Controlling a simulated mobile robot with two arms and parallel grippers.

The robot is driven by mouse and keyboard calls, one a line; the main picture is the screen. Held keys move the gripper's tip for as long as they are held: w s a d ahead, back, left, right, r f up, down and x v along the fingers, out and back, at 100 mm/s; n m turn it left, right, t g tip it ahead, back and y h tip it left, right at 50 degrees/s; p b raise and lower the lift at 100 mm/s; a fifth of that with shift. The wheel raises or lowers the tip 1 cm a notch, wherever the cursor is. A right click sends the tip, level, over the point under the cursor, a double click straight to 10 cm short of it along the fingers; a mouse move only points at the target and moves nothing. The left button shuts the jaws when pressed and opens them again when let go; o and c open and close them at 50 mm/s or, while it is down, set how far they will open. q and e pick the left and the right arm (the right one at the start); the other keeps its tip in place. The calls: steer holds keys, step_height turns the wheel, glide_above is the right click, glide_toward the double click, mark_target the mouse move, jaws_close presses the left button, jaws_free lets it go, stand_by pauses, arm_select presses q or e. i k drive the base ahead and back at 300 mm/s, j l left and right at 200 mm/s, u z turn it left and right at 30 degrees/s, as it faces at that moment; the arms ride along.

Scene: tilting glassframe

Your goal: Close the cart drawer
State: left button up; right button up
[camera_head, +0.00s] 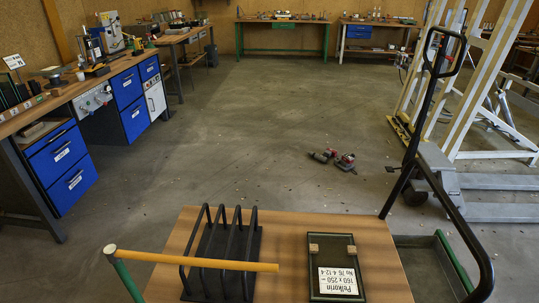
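The cart's wooden top (380,255) is at the bottom middle of the head view. A dark grey tray with green edges (425,265) sticks out beyond the top's right side, lower down. It looks like the cart drawer pulled out, but I cannot be sure, since its lower part is cut off by the frame. A yellow-orange bar (200,261) on a green post crosses the cart's left side. A black curved bar (462,225) passes over the right side. Neither of my grippers shows.
A black wire rack (225,245) and a labelled dark case (336,265) rest on the cart. A pallet jack (437,165) and white frame (475,75) stand right, blue-drawer workbenches (60,165) left. The middle floor is mostly clear.

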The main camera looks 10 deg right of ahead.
mark_target(433, 274)
steer(key=k+l, duration=0.1)
steer(key=l, duration=1.4)
steer(key=k+l, duration=0.15)
steer(key=l, duration=0.6)
steer(key=k+l, duration=0.1)
steer(key=l, duration=0.6)
steer(key=k+l, duration=0.1)
steer(key=l, duration=0.65)
